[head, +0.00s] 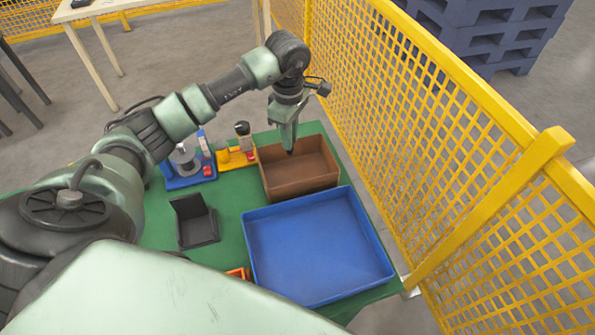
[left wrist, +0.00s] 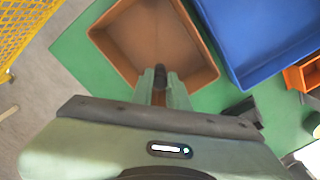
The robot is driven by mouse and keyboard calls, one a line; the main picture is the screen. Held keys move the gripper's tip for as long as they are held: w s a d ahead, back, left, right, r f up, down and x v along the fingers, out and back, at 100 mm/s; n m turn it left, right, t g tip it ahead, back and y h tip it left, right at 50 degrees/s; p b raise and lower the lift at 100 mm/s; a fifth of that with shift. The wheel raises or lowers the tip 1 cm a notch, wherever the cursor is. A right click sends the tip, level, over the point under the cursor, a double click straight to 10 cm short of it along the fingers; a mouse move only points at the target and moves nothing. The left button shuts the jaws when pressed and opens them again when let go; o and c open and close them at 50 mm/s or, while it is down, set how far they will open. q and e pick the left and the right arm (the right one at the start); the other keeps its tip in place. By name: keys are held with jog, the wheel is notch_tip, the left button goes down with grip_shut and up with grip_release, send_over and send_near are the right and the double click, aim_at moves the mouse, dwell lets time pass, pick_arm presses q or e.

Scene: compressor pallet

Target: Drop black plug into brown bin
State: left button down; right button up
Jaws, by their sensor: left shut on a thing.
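The brown bin (head: 310,184) stands on the green table top at the back right, and its inside looks empty in the head view. My left gripper (head: 289,148) points down over the bin. In the left wrist view its fingers (left wrist: 160,88) are shut on a small dark thing, the black plug (left wrist: 160,72), in front of the bin's brown wall (left wrist: 193,82). In the head view the plug (head: 290,152) shows as a small dark tip below the fingers. My right gripper is not in view.
A large blue tray (head: 320,296) lies in front of the bin. A black open box (head: 198,228), a blue fixture (head: 190,181) and a yellow fixture (head: 235,163) stand to the left. A yellow mesh fence (head: 440,150) runs close on the right.

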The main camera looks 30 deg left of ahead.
aim_at(290, 153)
pick_arm(q)
notch_tip(290, 153, down, 4)
jog(key=shift+f+b, duration=0.1)
jog(key=shift+b, duration=0.85)
jog(key=c, duration=1.3)
grip_release()
